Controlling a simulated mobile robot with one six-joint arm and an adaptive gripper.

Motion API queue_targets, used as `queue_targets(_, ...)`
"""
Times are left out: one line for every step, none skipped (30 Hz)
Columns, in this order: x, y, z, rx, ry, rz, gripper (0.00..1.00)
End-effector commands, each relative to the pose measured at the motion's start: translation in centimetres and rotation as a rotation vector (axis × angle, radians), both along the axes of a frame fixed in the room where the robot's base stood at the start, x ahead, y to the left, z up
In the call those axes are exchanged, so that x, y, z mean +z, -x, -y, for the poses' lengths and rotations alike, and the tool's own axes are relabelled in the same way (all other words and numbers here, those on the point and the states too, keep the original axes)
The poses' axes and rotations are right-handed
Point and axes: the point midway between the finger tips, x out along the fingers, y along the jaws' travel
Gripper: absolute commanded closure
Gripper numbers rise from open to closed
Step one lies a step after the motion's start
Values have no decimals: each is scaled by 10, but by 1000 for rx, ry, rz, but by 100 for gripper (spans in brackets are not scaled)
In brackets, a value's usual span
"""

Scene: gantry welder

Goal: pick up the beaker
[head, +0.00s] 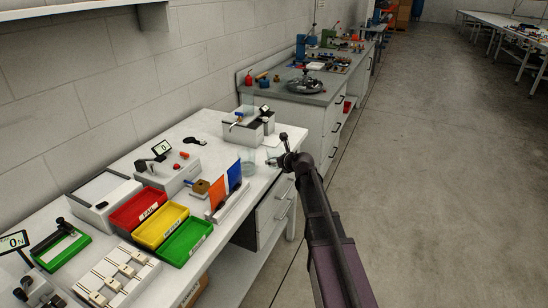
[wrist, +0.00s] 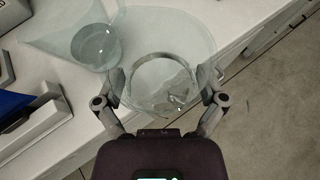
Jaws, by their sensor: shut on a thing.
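The beaker (wrist: 165,55) is clear glass and fills the upper middle of the wrist view, with its round rim towards the camera. My gripper (wrist: 163,92) is shut on it, with one finger on each side of the glass. In the head view my gripper (head: 284,153) is at the front right edge of the white bench, and the beaker is hard to make out there. Whether the beaker's base touches the bench cannot be told.
Another clear glass vessel (wrist: 96,46) stands close to the beaker's left on the bench (head: 212,126). Orange (head: 217,192) and blue (head: 234,174) panels stand nearby. Red (head: 138,211), yellow (head: 161,227) and green (head: 186,243) trays lie nearer. The floor at right is clear.

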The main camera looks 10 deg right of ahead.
Motion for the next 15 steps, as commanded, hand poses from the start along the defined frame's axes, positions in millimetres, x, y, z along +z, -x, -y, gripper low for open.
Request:
queue_targets(1, 7, 1, -1, 0, 0, 60)
queue_targets(1, 9, 2, -1, 0, 0, 60)
queue_targets(2, 13, 3, -1, 0, 0, 60)
queue_targets(2, 15, 4, -1, 0, 0, 60)
queue_targets(2, 17, 4, -2, -2, 0, 60)
queue_targets(2, 20, 5, -2, -2, 0, 60)
queue_targets(3, 22, 6, -2, -2, 0, 60)
queue_targets(3, 24, 6, -2, -2, 0, 60)
queue_targets(3, 27, 7, -2, -2, 0, 60)
queue_targets(3, 29, 8, -2, -2, 0, 60)
queue_targets(3, 30, 8, -2, -2, 0, 60)
queue_targets(4, 32, 9, -2, -2, 0, 60)
queue_targets(4, 34, 9, -1, -1, 1, 60)
queue_targets(4, 35, 9, -1, -1, 1, 60)
queue_targets(4, 37, 10, -1, -1, 1, 60)
